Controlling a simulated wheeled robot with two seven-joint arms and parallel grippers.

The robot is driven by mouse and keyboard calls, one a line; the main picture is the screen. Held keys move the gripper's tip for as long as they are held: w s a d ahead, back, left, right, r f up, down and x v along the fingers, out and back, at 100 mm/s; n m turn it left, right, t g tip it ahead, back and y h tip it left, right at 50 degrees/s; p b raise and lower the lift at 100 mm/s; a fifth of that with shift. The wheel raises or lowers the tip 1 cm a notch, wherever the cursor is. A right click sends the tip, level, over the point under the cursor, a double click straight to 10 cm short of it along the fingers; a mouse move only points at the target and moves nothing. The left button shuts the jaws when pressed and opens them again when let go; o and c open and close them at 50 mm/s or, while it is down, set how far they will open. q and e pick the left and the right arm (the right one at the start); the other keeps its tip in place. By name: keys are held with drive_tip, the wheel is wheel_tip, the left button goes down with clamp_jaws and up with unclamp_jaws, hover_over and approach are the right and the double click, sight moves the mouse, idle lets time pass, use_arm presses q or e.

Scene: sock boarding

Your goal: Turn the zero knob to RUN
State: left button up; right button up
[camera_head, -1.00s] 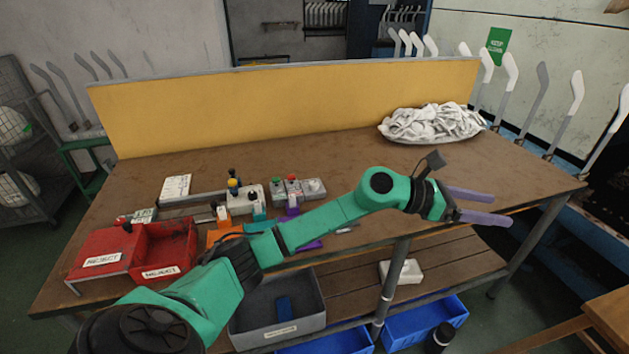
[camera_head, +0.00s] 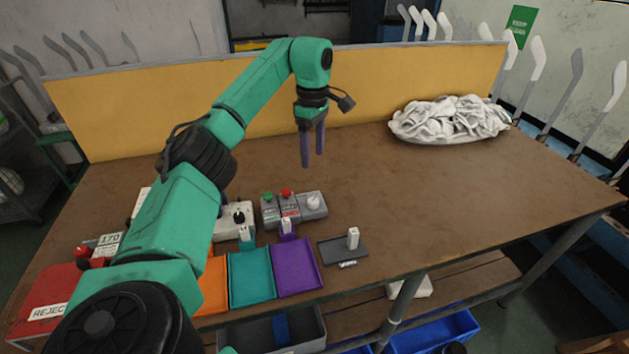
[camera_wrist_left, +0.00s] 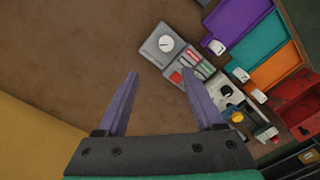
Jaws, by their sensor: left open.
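A white round knob (camera_head: 313,202) sits on the right part of a small grey control box (camera_head: 323,212) on the table. It also shows as a pale dial (camera_wrist_left: 166,43) in the left wrist view. Its lettering and setting are too small to read. My left gripper (camera_head: 312,158) is open and empty, pointing down above the table, behind and above the box. In the left wrist view its purple fingers (camera_wrist_left: 160,74) are spread, with the box ahead of them. My right gripper is not in view.
Left of the knob are a green button (camera_head: 267,197) and a red button (camera_head: 287,194). A black knob (camera_head: 239,216) stands on a pale box. Orange, teal and purple trays (camera_head: 297,268) lie in front. White cloth (camera_head: 450,120) lies back right. The table's right side is clear.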

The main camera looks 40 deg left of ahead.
use_arm(q)
approach(313, 200)
drive_tip(key=shift+s+d+f, duration=0.1)
drive_tip(key=shift+s+d, duration=0.25)
drive_tip(key=shift+s, duration=0.1)
drive_tip(key=f, duration=0.5)
drive_tip(key=shift+w+a+f, duration=0.1)
drive_tip(key=shift+w+a, duration=0.25)
drive_tip(key=shift+w, duration=0.05)
wheel_tip(313, 200, down, 3)
drive_tip(key=shift+r, duration=0.2)
drive_tip(key=shift+d+f, duration=0.15)
drive_tip(key=shift+f, duration=0.25)
drive_tip(key=shift+c, duration=0.3)
clamp_jaws()
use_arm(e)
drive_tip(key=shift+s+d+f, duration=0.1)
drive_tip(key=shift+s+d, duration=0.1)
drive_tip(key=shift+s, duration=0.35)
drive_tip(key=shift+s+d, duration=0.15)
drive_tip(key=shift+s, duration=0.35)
